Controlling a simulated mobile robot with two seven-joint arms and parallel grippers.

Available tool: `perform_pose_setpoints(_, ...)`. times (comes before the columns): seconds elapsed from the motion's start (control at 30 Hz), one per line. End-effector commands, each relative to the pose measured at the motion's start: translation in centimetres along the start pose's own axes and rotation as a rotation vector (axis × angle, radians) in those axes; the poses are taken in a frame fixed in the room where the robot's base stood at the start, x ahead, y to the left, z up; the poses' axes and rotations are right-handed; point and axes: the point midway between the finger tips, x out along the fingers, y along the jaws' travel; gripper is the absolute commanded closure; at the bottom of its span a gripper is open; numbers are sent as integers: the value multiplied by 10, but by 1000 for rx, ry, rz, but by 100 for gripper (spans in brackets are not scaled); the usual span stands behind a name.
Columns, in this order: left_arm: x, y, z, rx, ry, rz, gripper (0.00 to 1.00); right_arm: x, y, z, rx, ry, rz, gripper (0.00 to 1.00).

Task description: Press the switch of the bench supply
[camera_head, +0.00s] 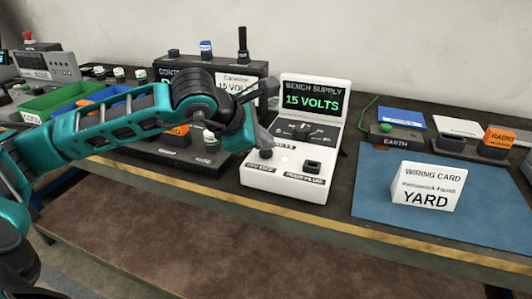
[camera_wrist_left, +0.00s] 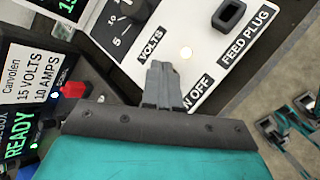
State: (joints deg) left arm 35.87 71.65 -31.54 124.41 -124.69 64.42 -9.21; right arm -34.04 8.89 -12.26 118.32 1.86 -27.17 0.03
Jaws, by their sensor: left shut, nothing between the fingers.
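The white bench supply (camera_head: 312,137) stands upright on the bench, its display reading 15 VOLTS. Its sloped front has a dial, an ON OFF label (camera_head: 260,168) and a dark feed plug socket (camera_head: 312,167). My left gripper (camera_head: 266,150) is shut and empty, pointing down at the front panel by the ON OFF label. In the left wrist view the shut fingertips (camera_wrist_left: 160,72) cover part of that label, beside a small glowing round spot (camera_wrist_left: 186,52). The switch is not clearly visible, and I cannot tell whether the fingertips touch it. My right gripper is not in view.
A dark control box (camera_head: 238,75) marked 15 VOLTS stands left of the supply, close to my left arm. A blue mat (camera_head: 380,205) with a white YARD wiring card (camera_head: 427,186) lies to the right. Green (camera_head: 55,103) and blue trays are at the left.

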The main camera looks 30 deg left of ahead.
Motion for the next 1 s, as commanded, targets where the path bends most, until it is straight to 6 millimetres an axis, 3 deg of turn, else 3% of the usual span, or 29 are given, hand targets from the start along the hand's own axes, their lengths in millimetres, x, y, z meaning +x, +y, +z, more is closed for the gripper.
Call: perform_pose_setpoints(1.0,-2,2,2,0,0,1,100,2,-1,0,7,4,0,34)
